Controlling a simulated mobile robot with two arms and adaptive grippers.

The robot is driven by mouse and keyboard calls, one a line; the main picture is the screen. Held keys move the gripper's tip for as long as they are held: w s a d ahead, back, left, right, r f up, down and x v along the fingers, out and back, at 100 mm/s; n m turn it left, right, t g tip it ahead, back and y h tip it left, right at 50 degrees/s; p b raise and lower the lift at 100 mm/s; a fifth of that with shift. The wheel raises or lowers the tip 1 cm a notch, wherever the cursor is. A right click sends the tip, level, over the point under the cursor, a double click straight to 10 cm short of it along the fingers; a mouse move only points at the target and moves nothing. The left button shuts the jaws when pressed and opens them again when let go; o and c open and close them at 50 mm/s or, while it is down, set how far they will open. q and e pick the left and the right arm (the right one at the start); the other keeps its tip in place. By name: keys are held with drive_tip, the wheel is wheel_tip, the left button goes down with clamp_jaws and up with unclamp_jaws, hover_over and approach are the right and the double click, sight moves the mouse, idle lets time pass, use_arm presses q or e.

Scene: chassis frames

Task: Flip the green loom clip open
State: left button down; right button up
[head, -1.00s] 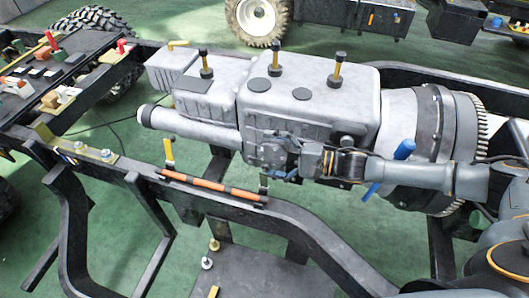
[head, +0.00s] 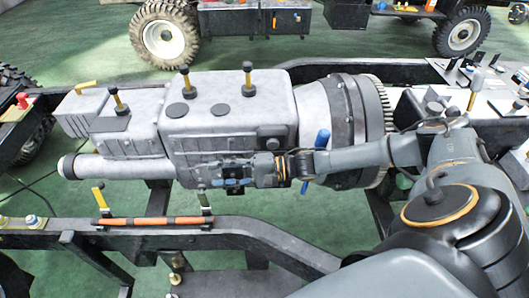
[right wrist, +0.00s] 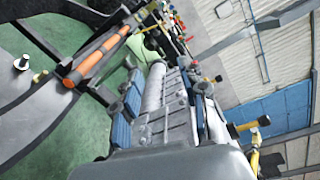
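An orange loom (head: 155,221) with dark bands lies along the near chassis rail in the head view. An upright yellow clip (head: 99,197) stands at its left end. A dark, possibly green clip (head: 205,201) stands upright at its right end; its colour and latch are hard to tell. The loom also shows at upper left in the right wrist view (right wrist: 97,54). My right gripper (head: 232,178) is just above and right of the dark clip, in front of the grey gearbox. Its blue-padded fingers (right wrist: 165,112) are apart with nothing held between them. My left gripper is out of view.
The grey gearbox (head: 225,110) with yellow-stemmed, black-topped posts stands close behind my right gripper. A blue handle (head: 315,155) sticks up near my right forearm. The dark chassis rail (head: 245,228) runs along the front. Green floor shows below it.

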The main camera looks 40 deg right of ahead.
drive_tip(key=f+p+v, duration=0.1)
drive_tip(key=p+v, duration=0.1)
drive_tip(key=v, duration=0.9)
drive_tip(key=shift+s, duration=0.15)
idle(0.4)
drive_tip(key=shift+f, duration=0.1)
drive_tip(key=shift+a, duration=0.1)
idle(0.3)
